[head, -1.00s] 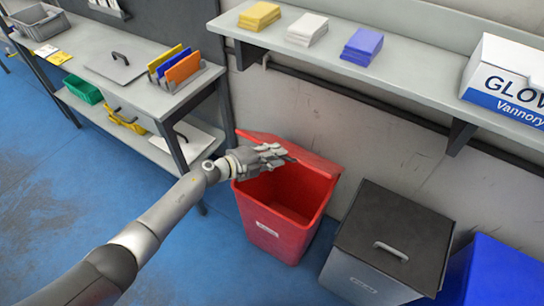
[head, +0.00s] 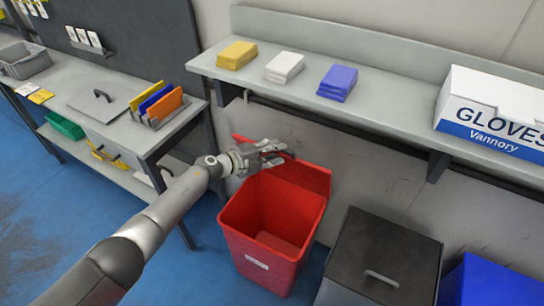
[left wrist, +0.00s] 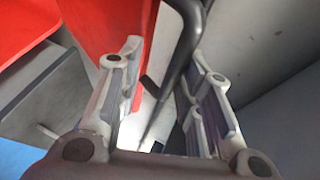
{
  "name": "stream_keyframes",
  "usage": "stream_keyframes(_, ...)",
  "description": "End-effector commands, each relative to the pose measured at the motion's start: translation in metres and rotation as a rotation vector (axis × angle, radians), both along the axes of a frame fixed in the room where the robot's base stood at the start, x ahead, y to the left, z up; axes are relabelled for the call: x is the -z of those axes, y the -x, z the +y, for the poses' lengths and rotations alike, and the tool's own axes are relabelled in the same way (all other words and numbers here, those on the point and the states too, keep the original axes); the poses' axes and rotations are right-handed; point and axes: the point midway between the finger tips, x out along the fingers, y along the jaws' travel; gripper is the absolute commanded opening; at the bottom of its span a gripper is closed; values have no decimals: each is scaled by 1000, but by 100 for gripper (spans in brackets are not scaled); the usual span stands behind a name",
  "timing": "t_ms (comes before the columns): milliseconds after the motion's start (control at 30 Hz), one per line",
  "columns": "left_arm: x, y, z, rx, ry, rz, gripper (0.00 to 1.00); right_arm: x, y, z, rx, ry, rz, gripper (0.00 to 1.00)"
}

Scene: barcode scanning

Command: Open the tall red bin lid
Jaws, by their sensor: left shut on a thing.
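The tall red bin (head: 262,245) stands on the blue floor against the wall, its mouth showing an empty-looking inside. Its red lid (head: 308,180) is swung up at the back, leaning steeply toward the wall. My left gripper (head: 277,152) is at the lid's upper edge, shut on the lid's handle. In the left wrist view the dark curved handle (left wrist: 184,45) runs between the fingers, with the red lid (left wrist: 105,30) beside it. The fingers hide the handle in the head view. My right gripper is not in view.
A grey bin with a dark lid (head: 382,255) stands to the right, then a blue bin (head: 488,282). A wall shelf (head: 310,92) with cloth stacks and a glove box (head: 495,112) hangs above. A workbench (head: 120,120) stands at the left.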

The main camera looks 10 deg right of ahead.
Motion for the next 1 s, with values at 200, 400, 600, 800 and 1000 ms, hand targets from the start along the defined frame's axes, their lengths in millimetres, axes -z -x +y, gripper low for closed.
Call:
stream_keyframes(200, 2, 1, -1, 7, -7, -5, 0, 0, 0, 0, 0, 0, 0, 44)
stream_keyframes(400, 2, 1, -1, 7, -8, -5, 33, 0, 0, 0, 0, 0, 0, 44)
stream_keyframes(600, 2, 1, -1, 5, -6, -2, 33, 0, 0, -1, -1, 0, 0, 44)
stream_keyframes(800, 2, 2, 1, 3, -6, 0, 33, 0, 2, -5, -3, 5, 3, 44)
stream_keyframes(1000, -3, 6, 14, 0, -6, -4, 33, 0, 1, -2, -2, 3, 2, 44)
